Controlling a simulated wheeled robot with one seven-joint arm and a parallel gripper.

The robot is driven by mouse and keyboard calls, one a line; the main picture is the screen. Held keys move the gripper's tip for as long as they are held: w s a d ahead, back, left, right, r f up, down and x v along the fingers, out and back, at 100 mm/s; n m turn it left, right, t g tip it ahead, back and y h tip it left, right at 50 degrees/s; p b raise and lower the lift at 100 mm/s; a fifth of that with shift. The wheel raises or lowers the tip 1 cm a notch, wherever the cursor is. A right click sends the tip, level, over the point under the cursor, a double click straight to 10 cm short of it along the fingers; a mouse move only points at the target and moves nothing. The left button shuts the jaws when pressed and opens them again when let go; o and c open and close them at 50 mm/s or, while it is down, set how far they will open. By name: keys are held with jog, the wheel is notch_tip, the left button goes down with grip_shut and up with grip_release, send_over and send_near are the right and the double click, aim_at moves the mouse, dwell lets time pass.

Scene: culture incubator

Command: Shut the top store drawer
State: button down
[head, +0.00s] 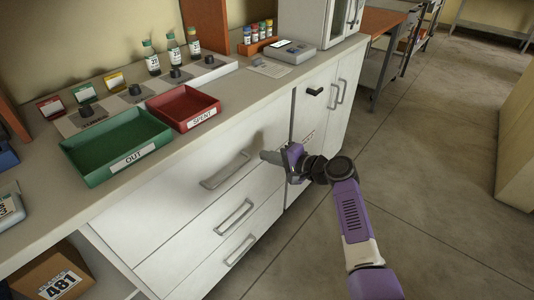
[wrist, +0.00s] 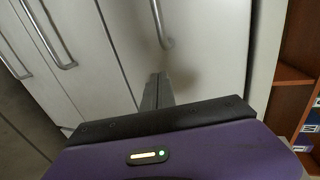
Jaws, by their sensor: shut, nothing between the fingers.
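The top store drawer (head: 205,160) is the uppermost white front in the bank under the counter, with a grey bar handle (head: 226,171). No clear gap or open interior shows at its top edge, so its front looks flush or nearly flush with the cabinet. My gripper (head: 268,156) is shut and empty, in front of the right part of this drawer front, right of the handle. In the wrist view the closed fingers (wrist: 157,90) point at a pale panel. Whether the tips touch it I cannot tell.
Two more drawer handles (head: 234,217) (head: 240,250) sit below. A cupboard with a black latch (head: 314,92) is to the right. The counter above holds a green OUT tray (head: 70,152) and a red SPENT tray (head: 160,105). The floor (head: 440,170) on the right is clear.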

jog(key=p+v, duration=0.2)
jog(key=v, duration=0.8)
jog(key=shift+d, duration=0.25)
jog(key=w+d+r+t+h, duration=0.1)
jog(key=d+r+t+h, duration=0.1)
jog(key=d+t+h, duration=0.4)
jog(key=s+d+f+n+h, duration=0.25)
jog(key=s+d, duration=0.25)
jog(key=s, duration=0.5)
jog(key=s+a+r+n+h, duration=0.1)
jog(key=s+n, duration=0.1)
jog(key=s, duration=1.2)
jog(key=s+a+r+n+g, duration=0.1)
jog(key=s+a+r+n, duration=0.1)
jog(key=s, duration=1.3)
jog(key=s+a+r+n+h, duration=0.1)
jog(key=s+n, duration=0.2)
jog(key=s, duration=1.1)
notch_tip(320, 180, up, 13)
jog(key=p, duration=1.3)
jog(key=shift+a, duration=0.2)
